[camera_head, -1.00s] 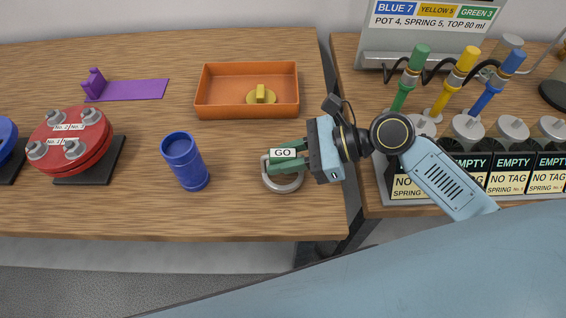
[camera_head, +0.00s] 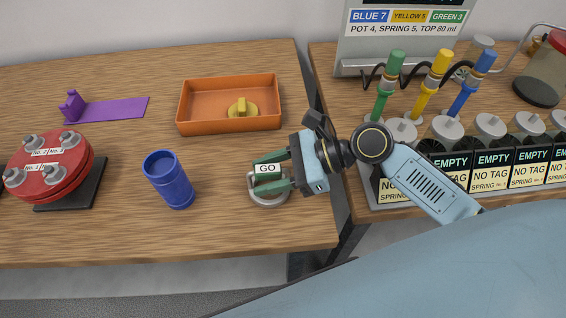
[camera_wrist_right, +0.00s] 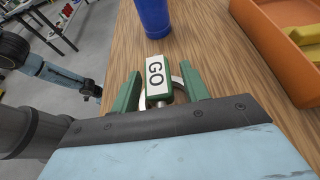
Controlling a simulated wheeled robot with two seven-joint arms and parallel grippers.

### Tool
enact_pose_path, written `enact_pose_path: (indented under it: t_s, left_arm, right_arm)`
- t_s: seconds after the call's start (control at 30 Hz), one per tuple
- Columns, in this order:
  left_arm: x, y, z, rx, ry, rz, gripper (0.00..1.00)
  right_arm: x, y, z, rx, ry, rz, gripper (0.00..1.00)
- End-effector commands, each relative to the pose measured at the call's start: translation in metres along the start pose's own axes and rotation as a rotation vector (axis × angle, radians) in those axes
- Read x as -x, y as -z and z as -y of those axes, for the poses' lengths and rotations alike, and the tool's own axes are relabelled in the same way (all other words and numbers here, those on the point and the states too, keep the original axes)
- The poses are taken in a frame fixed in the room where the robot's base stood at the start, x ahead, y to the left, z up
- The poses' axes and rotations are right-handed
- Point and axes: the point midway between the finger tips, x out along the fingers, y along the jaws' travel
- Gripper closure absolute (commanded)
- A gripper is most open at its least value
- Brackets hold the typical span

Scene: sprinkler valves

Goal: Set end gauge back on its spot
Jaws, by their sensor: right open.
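The end gauge (camera_head: 267,169) is a small green piece with a white "GO" label. It is at a grey metal ring (camera_head: 268,200) on the near right part of the wooden table; its exact contact with the ring is hidden. My right gripper (camera_head: 272,174) is open, its green fingers on either side of the gauge. In the right wrist view the gauge (camera_wrist_right: 157,80) stands between the two fingers (camera_wrist_right: 160,92) with gaps visible, the ring partly hidden behind it. My left gripper is not clearly shown.
A blue cup (camera_head: 168,180) stands left of the gauge. An orange tray (camera_head: 207,127) with a yellow piece (camera_head: 242,108) lies behind it. A red flange (camera_head: 48,165) and purple piece (camera_head: 110,110) are farther left. A bottle rack (camera_head: 395,196) is on the right table.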

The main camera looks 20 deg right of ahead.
Motion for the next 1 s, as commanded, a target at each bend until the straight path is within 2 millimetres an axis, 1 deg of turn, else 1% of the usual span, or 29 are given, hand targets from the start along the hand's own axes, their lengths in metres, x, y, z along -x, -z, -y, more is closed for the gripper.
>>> enact_pose_path:
  t_s: [0.1, 0.17, 0.27, 0.5, 0.6, 0.7, 0.83, 1.0]
  left_arm:
    - [-0.002, 0.000, 0.000, 0.000, 0.000, 0.000, 0.00]
    - [0.000, 0.000, 0.000, -0.001, 0.000, 0.000, 0.00]
    - [0.003, 0.000, 0.000, -0.001, 0.000, 0.001, 0.00]
    - [0.009, 0.000, 0.000, 0.000, -0.001, 0.002, 0.00]
    - [0.011, 0.000, -0.001, 0.001, -0.002, 0.002, 0.00]
    - [0.012, 0.000, -0.003, 0.003, -0.005, 0.002, 0.00]
    - [0.013, 0.002, -0.008, 0.005, -0.011, 0.000, 0.00]
    - [0.013, 0.003, -0.011, 0.007, -0.015, -0.001, 0.00]
  right_arm:
    - [0.001, -0.003, 0.000, 0.002, 0.001, 0.000, 0.55]
    - [0.007, -0.002, 0.000, -0.001, 0.001, -0.002, 0.55]
    - [0.024, -0.002, 0.000, -0.001, 0.001, -0.004, 0.55]
    - [0.076, -0.002, 0.000, -0.002, 0.000, -0.006, 0.55]
    - [0.095, -0.003, 0.000, 0.000, -0.001, -0.005, 0.55]
    - [0.108, -0.002, 0.000, -0.002, -0.001, -0.003, 0.55]
    - [0.119, -0.003, 0.000, 0.000, -0.001, -0.001, 0.55]
    - [0.121, -0.003, 0.000, 0.001, -0.001, 0.000, 0.55]
